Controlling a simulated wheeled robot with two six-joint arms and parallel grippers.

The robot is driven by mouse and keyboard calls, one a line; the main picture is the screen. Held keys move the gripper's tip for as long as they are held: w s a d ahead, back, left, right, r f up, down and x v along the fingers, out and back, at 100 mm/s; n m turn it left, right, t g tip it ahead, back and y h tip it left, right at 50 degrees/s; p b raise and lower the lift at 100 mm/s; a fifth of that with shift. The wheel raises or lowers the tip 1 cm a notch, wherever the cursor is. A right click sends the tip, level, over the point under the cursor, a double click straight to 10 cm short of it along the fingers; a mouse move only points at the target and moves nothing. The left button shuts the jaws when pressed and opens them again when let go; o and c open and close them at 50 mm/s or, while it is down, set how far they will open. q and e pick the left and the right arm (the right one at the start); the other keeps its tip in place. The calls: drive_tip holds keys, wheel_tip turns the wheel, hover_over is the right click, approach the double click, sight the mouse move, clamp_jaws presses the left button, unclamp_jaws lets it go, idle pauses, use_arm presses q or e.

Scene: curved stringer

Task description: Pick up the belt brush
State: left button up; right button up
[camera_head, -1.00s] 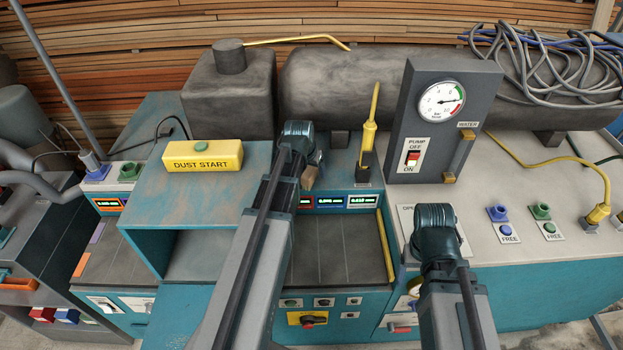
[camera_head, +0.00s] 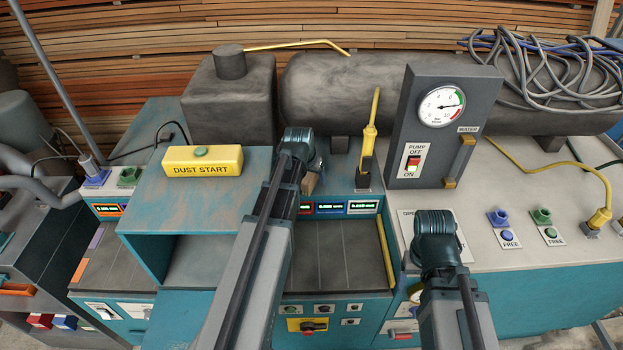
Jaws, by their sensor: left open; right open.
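I cannot say for sure which thing is the belt brush. A small brown wooden block (camera_head: 309,183) shows just beside my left wrist, partly hidden by it. A yellow tapered handle (camera_head: 371,125) stands upright in a dark holder at the back of the teal machine. My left gripper (camera_head: 316,164) is open near the brown block, mostly hidden behind its own wrist; I cannot tell whether it touches the block. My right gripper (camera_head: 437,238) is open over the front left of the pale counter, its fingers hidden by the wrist.
A yellow DUST START box (camera_head: 203,160) sits on the teal housing at left. A grey gauge panel (camera_head: 440,125) with a pump switch stands between the arms' far sides. A dark tank (camera_head: 350,90) runs behind. The pale counter (camera_head: 520,180) holds plugs and a yellow cable.

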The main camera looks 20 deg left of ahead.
use_arm(q)
clamp_jaws()
drive_tip(key=shift+r, duration=0.1)
idle(0.3)
